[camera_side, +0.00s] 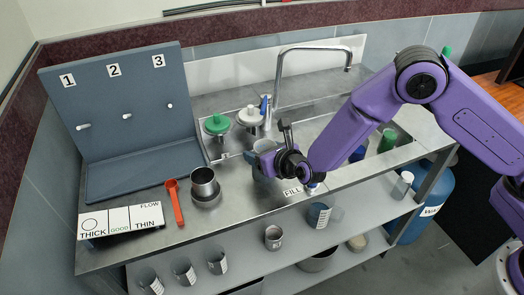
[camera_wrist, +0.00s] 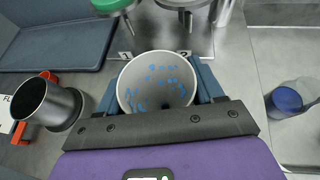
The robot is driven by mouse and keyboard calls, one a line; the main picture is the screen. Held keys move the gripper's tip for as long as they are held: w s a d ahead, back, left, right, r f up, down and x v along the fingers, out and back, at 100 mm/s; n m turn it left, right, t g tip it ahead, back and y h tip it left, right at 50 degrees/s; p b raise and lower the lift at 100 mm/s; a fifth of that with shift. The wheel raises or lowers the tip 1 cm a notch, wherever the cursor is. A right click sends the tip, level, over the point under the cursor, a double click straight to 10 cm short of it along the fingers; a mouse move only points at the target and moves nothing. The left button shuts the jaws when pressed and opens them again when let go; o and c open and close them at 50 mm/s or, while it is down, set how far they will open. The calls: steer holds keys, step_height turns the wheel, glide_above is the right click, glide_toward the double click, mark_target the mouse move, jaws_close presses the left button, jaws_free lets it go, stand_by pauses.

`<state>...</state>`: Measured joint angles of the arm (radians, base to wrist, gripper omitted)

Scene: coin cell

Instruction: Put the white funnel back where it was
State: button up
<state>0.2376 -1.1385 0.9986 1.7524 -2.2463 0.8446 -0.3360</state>
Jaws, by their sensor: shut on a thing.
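A white funnel-like piece (camera_side: 250,117) sits on a small stand at the back of the counter, beside a green one (camera_side: 216,124). My gripper (camera_side: 265,160) is in front of the sink, below and right of the white piece and apart from it. It is shut on a pale grey cup (camera_wrist: 157,84), whose open mouth faces the wrist camera. Blue spots dot its inner wall. In the wrist view the green piece (camera_wrist: 112,4) is cut off at the top edge.
A grey board (camera_side: 120,100) with numbered pegs stands at the back left. A FLOW card (camera_side: 121,220) lies at the front left. The faucet (camera_side: 277,85) rises behind the sink.

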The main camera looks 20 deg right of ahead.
steer(key=o, duration=1)
steer(key=shift+s+r, duration=0.15)
steer(key=shift+r, duration=0.05)
steer(key=v, duration=1.1)
steer(key=shift+s+d+r, duration=0.1)
steer(key=shift+s+r, duration=0.05)
steer(key=shift+s, duration=0.2)
